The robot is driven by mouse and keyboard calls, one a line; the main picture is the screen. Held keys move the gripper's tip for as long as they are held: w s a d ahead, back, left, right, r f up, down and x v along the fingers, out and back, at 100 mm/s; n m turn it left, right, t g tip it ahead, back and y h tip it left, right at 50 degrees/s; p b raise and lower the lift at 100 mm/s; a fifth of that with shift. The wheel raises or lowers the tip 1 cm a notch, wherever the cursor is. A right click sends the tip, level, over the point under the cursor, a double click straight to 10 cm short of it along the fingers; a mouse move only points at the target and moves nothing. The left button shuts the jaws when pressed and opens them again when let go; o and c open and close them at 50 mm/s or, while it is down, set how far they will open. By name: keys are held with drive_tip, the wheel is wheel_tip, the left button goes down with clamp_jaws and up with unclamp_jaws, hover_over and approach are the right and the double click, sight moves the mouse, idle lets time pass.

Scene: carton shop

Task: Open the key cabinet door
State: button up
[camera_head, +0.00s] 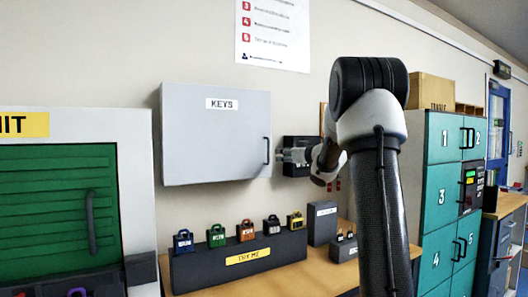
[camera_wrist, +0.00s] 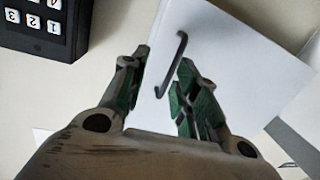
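The key cabinet (camera_head: 215,140) is a light grey box on the wall with a "KEYS" label. Its door looks shut flush. A thin dark vertical handle (camera_head: 266,151) is at the door's right edge. My gripper (camera_head: 284,155) is just right of the handle, reaching left to it. In the wrist view my gripper (camera_wrist: 164,60) is open, its green-padded fingers apart. The dark handle (camera_wrist: 180,48) shows between and just beyond the fingertips, against the pale door (camera_wrist: 230,70). I cannot tell whether a finger touches it.
A dark keypad (camera_wrist: 45,25) is on the wall beside the cabinet, partly behind my gripper in the head view. Below, a dark rack (camera_head: 210,268) with several coloured padlocks stands on a wooden bench. Teal lockers (camera_head: 440,195) are at right, a green shutter (camera_head: 50,200) at left.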

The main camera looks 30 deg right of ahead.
drive_tip(key=shift+t+y, duration=0.3)
drive_tip(key=shift+y, duration=0.4)
drive_tip(key=w+a, duration=0.1)
drive_tip(key=w, duration=0.1)
drive_tip(key=w+a+r, duration=0.1)
drive_tip(key=w, duration=0.1)
drive_tip(key=w+a, duration=0.1)
drive_tip(key=w, duration=0.2)
drive_tip(key=shift+a+r, duration=0.25)
drive_tip(key=shift+a, duration=0.05)
clamp_jaws()
